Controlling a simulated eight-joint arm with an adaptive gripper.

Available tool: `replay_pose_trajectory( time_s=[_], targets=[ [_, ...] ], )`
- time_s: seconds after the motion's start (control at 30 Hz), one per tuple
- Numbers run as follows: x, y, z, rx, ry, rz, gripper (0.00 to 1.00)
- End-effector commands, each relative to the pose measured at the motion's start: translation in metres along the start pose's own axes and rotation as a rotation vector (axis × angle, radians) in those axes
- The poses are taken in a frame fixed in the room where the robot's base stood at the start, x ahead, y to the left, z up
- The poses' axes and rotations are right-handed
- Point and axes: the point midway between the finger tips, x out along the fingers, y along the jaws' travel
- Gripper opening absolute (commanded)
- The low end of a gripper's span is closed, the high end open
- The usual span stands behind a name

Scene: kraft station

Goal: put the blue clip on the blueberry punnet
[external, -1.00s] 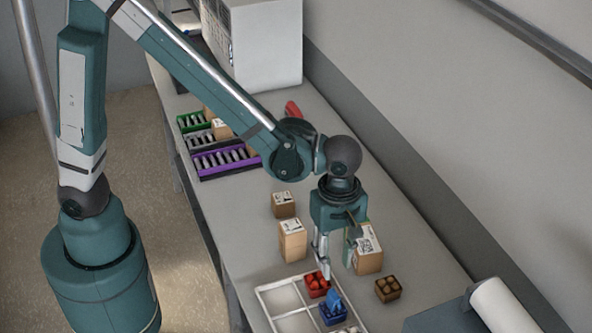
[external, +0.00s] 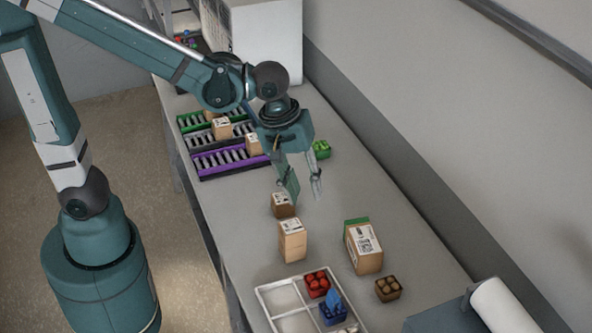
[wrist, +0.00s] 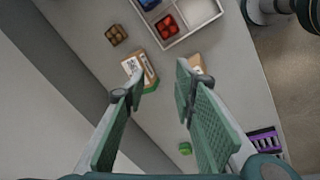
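The blue punnet (external: 333,315), which I take as the blueberry one, stands in the white divided tray (external: 262,294). A blue clip (external: 333,298) sticks up from its top and appears to rest on it; how firmly it is seated cannot be told. In the wrist view the blue punnet (wrist: 147,4) is cut by the top edge. My gripper (external: 304,194) is open and empty, above the table near a small brown box (external: 283,204), well away from the tray. In the wrist view its fingers (wrist: 160,82) are spread apart with nothing between them.
A red punnet (external: 317,284) shares the tray. A brown punnet (external: 388,289) stands right of it. Cartons (external: 292,242) and (external: 365,250) stand behind the tray. A green punnet (external: 321,149), slotted racks (external: 231,160) and a white machine (external: 265,45) are farther back.

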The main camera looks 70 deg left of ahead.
Motion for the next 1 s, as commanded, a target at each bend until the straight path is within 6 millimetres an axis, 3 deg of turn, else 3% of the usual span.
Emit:
replay_pose_trajectory(
  time_s=[0.5,1.0],
  targets=[
    [-0.051,-0.066,-0.047,0.366,0.111,0.102,0.28],
    [-0.083,-0.133,-0.075,0.726,0.275,0.132,0.28]
  ],
)
